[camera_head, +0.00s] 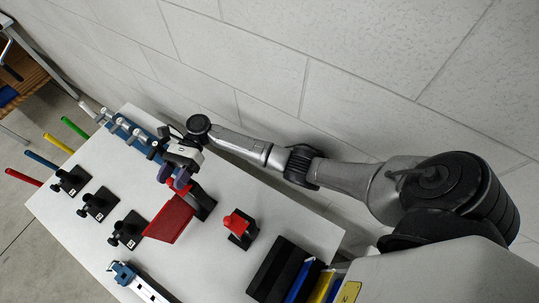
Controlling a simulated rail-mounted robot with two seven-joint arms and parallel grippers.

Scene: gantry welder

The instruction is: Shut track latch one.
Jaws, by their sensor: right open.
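Several small black latch-like blocks stand in a row along the left side of the white table, at the far end (70,181), in the middle (97,204) and at the near end (127,231). Their labels are too small to read, so I cannot tell which is track latch one. My right gripper (177,177) is open, reaching in from the right over the back of the table. It is close above a black fixture (203,205) with a red plate (170,220); small red and purple parts show at the fingers. I cannot tell whether they touch. My left gripper is not in view.
A blue rail (125,131) with pale cylinders lies at the table's back left. Coloured bars, including a red one (22,177), stick out past the left edge. A black stand with a red top (236,223) and a black box (276,270) are nearer. A block wall runs behind.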

